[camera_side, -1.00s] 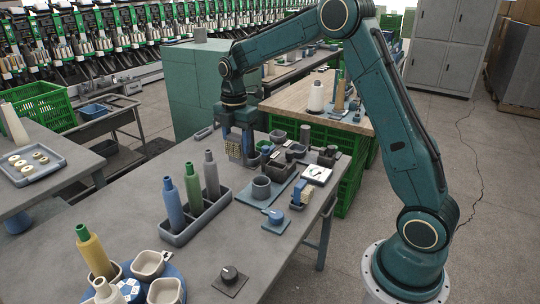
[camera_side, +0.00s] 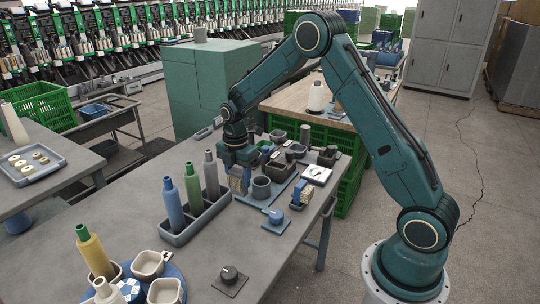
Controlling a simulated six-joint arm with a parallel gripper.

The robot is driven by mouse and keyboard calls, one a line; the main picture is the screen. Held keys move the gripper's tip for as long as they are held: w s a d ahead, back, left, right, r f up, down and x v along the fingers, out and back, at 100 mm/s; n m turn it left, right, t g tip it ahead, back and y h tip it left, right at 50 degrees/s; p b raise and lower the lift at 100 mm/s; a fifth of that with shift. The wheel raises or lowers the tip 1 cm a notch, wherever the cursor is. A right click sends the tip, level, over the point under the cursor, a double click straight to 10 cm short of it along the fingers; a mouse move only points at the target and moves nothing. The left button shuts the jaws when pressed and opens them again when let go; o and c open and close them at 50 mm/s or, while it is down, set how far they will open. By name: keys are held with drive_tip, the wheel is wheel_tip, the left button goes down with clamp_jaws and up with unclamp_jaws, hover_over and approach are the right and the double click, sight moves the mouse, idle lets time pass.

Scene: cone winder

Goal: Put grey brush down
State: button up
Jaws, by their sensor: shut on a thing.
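My gripper (camera_side: 240,168) is over the far part of the grey table, beside the tray of cones. It is shut on the grey brush (camera_side: 238,181), a small grey-tan block low between the fingers. The brush is just right of the cone tray and left of a dark round cup (camera_side: 261,188). The gripper hides much of the brush. I cannot tell whether its underside touches the table.
A grey tray (camera_side: 182,236) with blue, green and grey cones stands to the left. Small cups and blocks crowd a blue-grey board (camera_side: 284,186) to the right. A blue knob (camera_side: 275,215) and a dark knob (camera_side: 229,273) sit nearer. Bare table (camera_side: 130,205) lies left.

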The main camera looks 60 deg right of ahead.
sight(239, 189)
wheel_tip(239, 189, down, 5)
idle(0.3)
drive_tip(key=shift+f, duration=2.15)
drive_tip(key=shift+f, duration=0.15)
drive_tip(key=o, duration=1)
wheel_tip(239, 189, up, 11)
drive_tip(key=shift+f, duration=0.2)
drive_tip(key=shift+r, duration=0.9)
